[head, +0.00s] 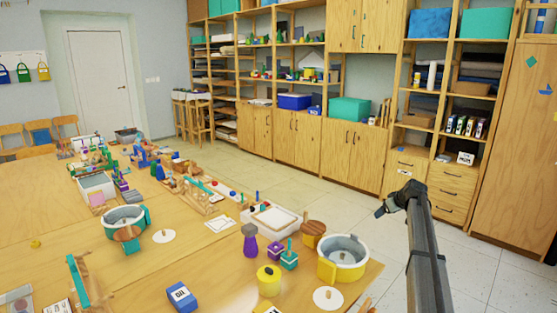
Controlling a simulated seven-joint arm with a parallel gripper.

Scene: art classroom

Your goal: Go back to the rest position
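My gripper (381,210) is at the end of my dark grey arm, on the right side of the head view. It is out past the right edge of the wooden table (215,270), above the floor, and points to the left. It is small and dark here, and its fingers cannot be told apart. I see nothing clearly held at it.
At the table's near right corner are a yellow pot (342,262), a yellow jar (269,280), a purple vase (250,241) and a blue box (180,297). A teal pot (125,220) stands farther left. Wooden cabinets (352,152) line the back wall. Floor (300,190) between is clear.

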